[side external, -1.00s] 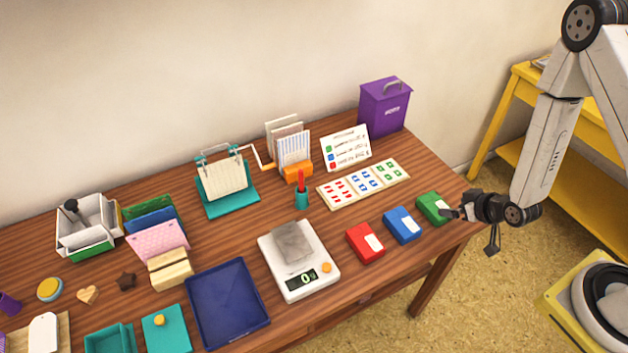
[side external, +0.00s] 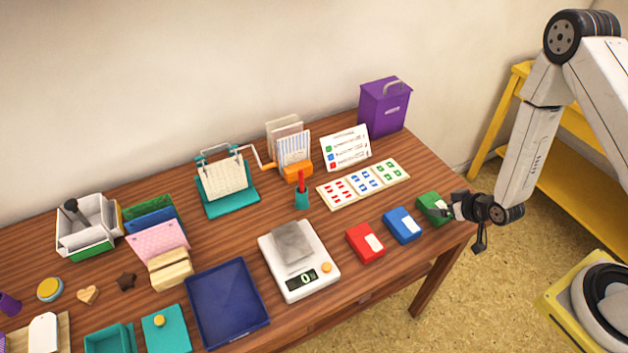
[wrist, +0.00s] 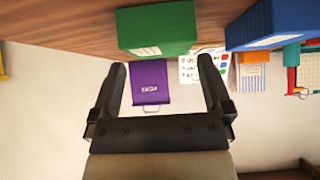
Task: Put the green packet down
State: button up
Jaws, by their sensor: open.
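The green packet (side external: 432,207) lies on the table at the right end of the row of inkpads, with a white label on top. My gripper (side external: 447,211) is at its right side, near the table's right edge, and covers part of it. In the wrist view the green packet (wrist: 157,29) is ahead of the open fingers (wrist: 159,72), and its lower edge shows just beyond the fingertips. The fingers are apart with nothing between them. I cannot tell whether a finger touches the packet.
A blue packet (side external: 402,225) and a red packet (side external: 365,243) lie to the left. A card of coloured stamps (side external: 363,184) lies behind them. A white scale (side external: 312,284) with a grey block (side external: 293,242) stands further left. A purple bin (side external: 384,106) stands at the back.

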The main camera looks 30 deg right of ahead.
aim_at(436, 205)
jog(key=shift+x, duration=2.1)
jog(key=shift+s, duration=0.1)
jog(key=shift+c, duration=0.2)
jog(key=c, duration=1.2)
jog(key=shift+r, duration=0.2)
jog(key=shift+r, duration=4.85)
